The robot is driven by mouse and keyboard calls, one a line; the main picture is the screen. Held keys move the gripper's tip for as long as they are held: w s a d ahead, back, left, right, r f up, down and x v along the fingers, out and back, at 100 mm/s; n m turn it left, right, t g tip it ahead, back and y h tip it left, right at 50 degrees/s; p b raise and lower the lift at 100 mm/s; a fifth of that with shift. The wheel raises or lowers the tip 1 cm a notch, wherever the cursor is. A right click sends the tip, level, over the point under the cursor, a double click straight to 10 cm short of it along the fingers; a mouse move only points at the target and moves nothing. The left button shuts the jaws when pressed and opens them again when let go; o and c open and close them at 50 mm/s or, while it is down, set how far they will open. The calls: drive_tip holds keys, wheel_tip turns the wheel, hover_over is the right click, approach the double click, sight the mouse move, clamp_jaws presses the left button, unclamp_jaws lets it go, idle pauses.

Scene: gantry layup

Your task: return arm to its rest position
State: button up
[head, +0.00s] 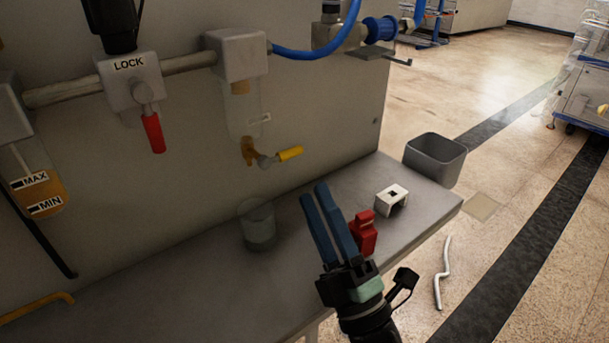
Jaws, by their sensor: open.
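My gripper (314,194) is in the lower middle of the head view, over the grey shelf (170,275). Its two long blue fingers point up and to the left, and I see nothing between them. Seen from the side, the gap between them looks narrow. A red piece (364,232) shows just right of the fingers; I cannot tell whether it touches them. My wrist runs out of the bottom of the view.
A clear cup (257,226) stands on the shelf left of my gripper, below a yellow-handled drain valve (289,154). A white block (392,199) sits to the right. A grey bin (434,160) is beyond the shelf's end. A red LOCK lever (153,132) hangs upper left.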

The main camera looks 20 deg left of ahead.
drive_tip(key=shift+s+d+f, duration=0.35)
drive_tip(key=shift+s, duration=0.05)
